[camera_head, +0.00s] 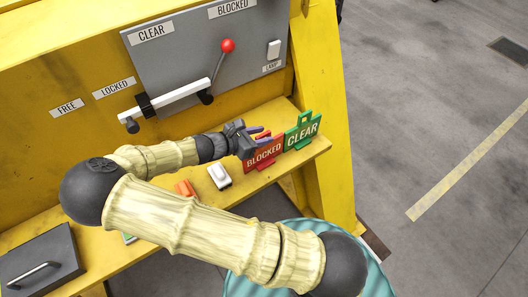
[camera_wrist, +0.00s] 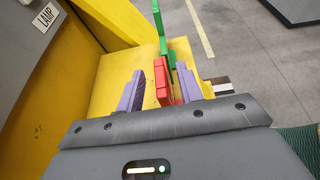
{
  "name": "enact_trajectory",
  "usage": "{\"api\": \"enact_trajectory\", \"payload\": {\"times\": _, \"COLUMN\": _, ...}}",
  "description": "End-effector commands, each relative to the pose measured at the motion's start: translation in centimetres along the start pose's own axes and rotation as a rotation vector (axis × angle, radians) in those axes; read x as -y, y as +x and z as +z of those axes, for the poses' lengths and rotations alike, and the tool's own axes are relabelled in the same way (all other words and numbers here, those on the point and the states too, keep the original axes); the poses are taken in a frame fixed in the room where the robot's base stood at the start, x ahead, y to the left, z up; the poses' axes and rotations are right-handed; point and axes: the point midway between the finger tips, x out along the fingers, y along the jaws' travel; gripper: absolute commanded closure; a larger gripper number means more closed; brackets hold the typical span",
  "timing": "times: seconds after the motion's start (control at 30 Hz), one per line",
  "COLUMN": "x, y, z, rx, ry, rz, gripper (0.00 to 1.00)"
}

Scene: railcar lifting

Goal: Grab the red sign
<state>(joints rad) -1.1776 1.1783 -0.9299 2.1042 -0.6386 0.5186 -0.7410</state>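The red sign (camera_head: 264,153), lettered BLOCKED, stands on the yellow shelf next to the green sign (camera_head: 302,133), lettered CLEAR. My gripper (camera_head: 260,138) is at the top left part of the red sign and hides some of it. In the wrist view my gripper (camera_wrist: 160,69) is open, with its two purple fingers apart. The red sign (camera_wrist: 163,83) shows between them, nearer the right finger, with a gap to the left finger. I cannot tell whether the right finger touches it. The green sign (camera_wrist: 162,30) stands beyond.
A grey panel (camera_head: 180,60) with a red-knobbed lever (camera_head: 227,47) and a white bar handle (camera_head: 180,97) rises behind the shelf. A white item (camera_head: 219,176) and an orange item (camera_head: 185,188) lie left of the signs. A grey box (camera_head: 40,262) is at lower left.

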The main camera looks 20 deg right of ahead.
Motion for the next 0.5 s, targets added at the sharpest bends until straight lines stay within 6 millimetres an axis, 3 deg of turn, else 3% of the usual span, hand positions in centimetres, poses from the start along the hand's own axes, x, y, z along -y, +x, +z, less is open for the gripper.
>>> {"api": "enact_trajectory", "payload": {"times": 0.2, "x": 0.1, "y": 2.6, "z": 0.2, "rx": 0.001, "ry": -0.001, "rz": -0.002, "gripper": 0.64}}
{"api": "enact_trajectory", "payload": {"times": 0.5, "x": 0.0, "y": 2.9, "z": 0.1, "rx": -0.001, "ry": 0.000, "rz": 0.000, "gripper": 0.64}}
